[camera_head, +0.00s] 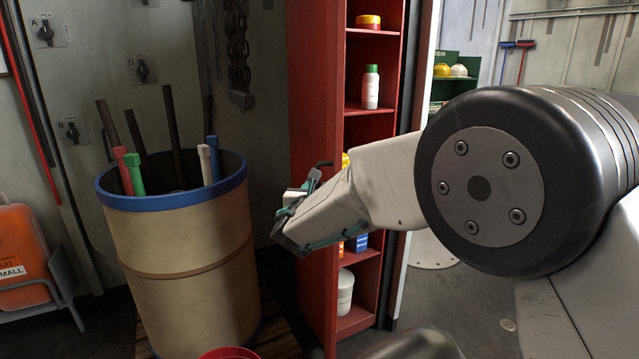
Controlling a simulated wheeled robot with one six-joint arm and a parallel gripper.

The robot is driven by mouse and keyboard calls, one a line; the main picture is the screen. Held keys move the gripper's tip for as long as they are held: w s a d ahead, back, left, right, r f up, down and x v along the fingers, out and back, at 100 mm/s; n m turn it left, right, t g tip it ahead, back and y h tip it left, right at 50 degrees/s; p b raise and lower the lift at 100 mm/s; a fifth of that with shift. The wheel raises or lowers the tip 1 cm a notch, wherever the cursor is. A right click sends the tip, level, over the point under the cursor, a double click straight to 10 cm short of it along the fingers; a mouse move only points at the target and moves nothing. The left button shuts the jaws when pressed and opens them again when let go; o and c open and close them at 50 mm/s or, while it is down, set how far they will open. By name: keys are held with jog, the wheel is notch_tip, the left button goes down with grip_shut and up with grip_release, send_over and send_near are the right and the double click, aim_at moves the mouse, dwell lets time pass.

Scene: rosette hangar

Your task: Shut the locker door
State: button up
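A tall red locker (363,75) stands open at the centre, its shelves showing. A broad red panel (316,90) runs upright along its left side; I cannot tell whether this is the swung-open door or the locker's side wall. My gripper (292,222) is in front of this panel, pointing left, at about the height of the lower shelves. Whether it touches the panel is unclear. Its fingers are seen from the side, so their opening is hidden. My arm covers part of the middle shelves and the locker's right edge.
A tan drum (190,260) with a blue rim holds rods and coloured handles, close left of my gripper. A white bottle (370,87) stands on a locker shelf. An orange case (22,255) is at far left. A red round object (229,353) shows at the bottom edge.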

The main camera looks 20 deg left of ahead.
jog(key=shift+x, duration=2.1)
jog(key=shift+d, duration=0.1)
grip_shut()
